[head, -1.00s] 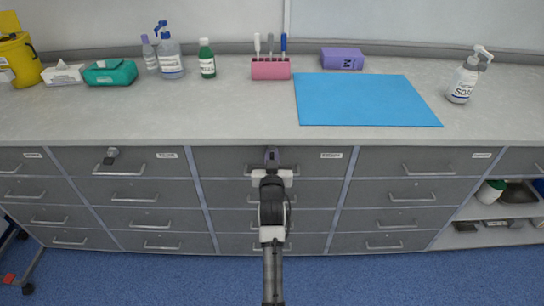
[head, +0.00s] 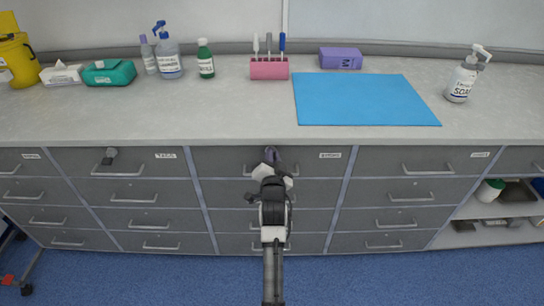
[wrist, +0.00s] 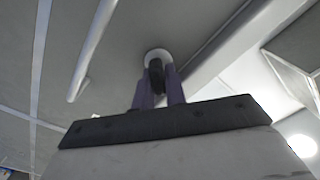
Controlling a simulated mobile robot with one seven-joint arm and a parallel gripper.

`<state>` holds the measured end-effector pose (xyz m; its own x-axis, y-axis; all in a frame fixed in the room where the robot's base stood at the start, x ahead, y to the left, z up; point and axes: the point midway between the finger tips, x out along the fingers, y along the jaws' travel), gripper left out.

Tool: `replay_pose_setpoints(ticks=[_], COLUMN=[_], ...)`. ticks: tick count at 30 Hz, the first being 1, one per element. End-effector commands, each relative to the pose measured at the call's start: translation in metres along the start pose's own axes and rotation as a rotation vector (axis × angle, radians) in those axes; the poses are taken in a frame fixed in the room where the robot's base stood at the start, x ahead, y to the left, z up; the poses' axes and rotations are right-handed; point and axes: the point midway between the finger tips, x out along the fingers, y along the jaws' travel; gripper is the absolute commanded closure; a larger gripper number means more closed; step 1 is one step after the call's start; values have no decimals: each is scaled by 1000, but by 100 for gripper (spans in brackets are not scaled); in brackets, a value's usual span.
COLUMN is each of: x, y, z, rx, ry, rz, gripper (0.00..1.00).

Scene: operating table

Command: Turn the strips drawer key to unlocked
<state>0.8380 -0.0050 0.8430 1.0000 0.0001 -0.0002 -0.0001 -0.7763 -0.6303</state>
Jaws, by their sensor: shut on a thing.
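My gripper (head: 271,155) is at the lock near the top of the top middle drawer (head: 225,157). Its hand is tilted, left side higher than right. In the wrist view, the two purple fingers of my gripper (wrist: 160,90) are shut on a dark key (wrist: 156,72), which sits in a round pale lock plate (wrist: 157,55). In the head view my gripper covers the key. The drawer looks closed. Its label (head: 331,155) is too small to read.
The drawer's handle (wrist: 92,50) runs beside my gripper. Another key or lock (head: 110,153) shows on the top drawer to the left. The counter (head: 220,115) above holds bottles, a blue mat (head: 365,99) and a pink pen holder (head: 269,69). Blue floor is clear in front.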

Motion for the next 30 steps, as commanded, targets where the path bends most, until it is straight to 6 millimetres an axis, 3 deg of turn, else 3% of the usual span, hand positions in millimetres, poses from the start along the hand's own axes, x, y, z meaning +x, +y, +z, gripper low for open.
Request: replay_pose_setpoints(ticks=[18,30], x=[0,0], y=[5,6], z=[1,2], rx=[577,830], ry=[0,0], rz=[0,0], gripper=[100,100])
